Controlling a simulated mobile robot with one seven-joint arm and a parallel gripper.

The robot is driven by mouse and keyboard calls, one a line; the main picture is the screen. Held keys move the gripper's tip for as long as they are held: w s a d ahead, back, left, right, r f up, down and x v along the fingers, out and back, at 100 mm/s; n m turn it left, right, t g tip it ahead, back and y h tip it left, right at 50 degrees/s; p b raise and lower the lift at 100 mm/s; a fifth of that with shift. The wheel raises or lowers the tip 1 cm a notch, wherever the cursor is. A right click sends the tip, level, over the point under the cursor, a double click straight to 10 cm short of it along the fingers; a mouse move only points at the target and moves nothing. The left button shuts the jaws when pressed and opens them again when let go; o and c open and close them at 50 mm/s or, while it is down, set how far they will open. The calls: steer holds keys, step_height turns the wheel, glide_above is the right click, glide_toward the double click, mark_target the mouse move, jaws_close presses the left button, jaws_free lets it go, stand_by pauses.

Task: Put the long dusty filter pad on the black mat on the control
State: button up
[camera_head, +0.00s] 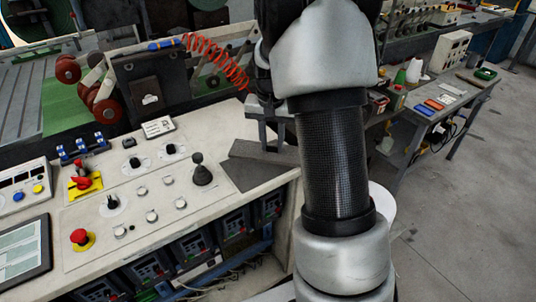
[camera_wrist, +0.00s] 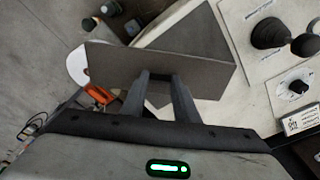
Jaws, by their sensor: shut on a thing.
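The long grey filter pad (camera_head: 262,152) is held in my gripper (camera_head: 268,138) over the right corner of the control desk. In the wrist view the pad (camera_wrist: 110,68) lies crosswise between my fingertips (camera_wrist: 160,78), both ends sticking out. The black mat (camera_head: 243,178) lies flat on the desk top near its right edge, beside the black joystick. The mat also shows in the wrist view (camera_wrist: 198,32), partly hidden behind the pad. The pad overlaps the mat in both views; I cannot tell whether they touch.
The black joystick (camera_head: 201,170) stands close left of the mat. Knobs, buttons and a red emergency stop (camera_head: 79,237) cover the panel further left. A red coiled hose (camera_head: 217,60) hangs behind. A workbench (camera_head: 441,100) stands at the right across open floor.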

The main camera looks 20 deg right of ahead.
mark_target(272, 152)
steer(key=shift+f, duration=2.55)
steer(key=o, duration=1.1)
steer(key=shift+c, duration=0.2)
